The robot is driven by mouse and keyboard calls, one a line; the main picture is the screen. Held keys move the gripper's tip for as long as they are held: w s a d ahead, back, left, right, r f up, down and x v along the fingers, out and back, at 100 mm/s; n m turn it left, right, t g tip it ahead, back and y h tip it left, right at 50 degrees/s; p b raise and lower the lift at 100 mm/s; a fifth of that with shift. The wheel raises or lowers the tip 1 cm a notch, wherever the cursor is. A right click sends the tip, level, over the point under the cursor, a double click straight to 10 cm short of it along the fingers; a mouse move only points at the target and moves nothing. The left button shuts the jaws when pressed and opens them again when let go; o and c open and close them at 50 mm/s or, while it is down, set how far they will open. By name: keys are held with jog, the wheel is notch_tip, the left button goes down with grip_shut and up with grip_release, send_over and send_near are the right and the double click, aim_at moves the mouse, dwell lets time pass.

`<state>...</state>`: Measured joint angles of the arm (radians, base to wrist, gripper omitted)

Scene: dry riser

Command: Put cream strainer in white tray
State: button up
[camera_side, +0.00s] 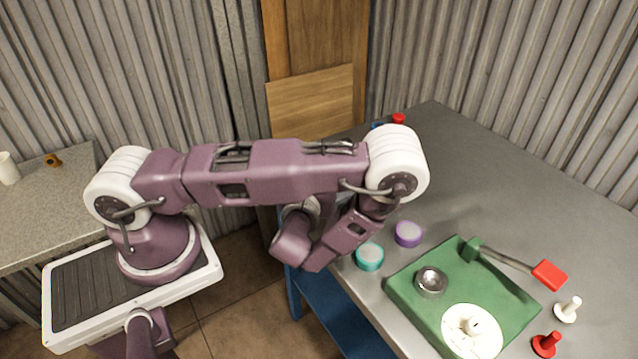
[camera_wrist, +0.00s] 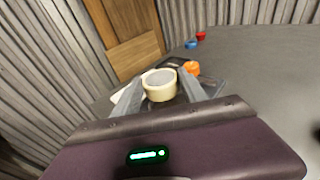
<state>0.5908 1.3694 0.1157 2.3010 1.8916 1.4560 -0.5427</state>
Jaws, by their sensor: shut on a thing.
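The cream strainer (camera_wrist: 160,94), a short round cup with a grey mesh-like face, is between the two fingers of my gripper (camera_wrist: 162,88) in the wrist view. The fingers are shut on it and it appears raised above the table. In the side view my arm hides the gripper and the strainer. A whitish flat thing (camera_wrist: 120,94) shows partly behind the left finger in the wrist view; it may be the white tray, but I cannot tell. No white tray is clear in the side view.
An orange round piece (camera_wrist: 191,68) lies beyond the strainer. Teal (camera_side: 369,258) and purple (camera_side: 408,234) round pieces stand near the table's front edge. A green base (camera_side: 490,290) carries a metal cup (camera_side: 431,282), white disc (camera_side: 460,345) and red-handled lever (camera_side: 550,275). The back right table is clear.

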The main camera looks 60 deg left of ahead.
notch_tip(320, 180, down, 3)
jog(key=o, duration=1.4)
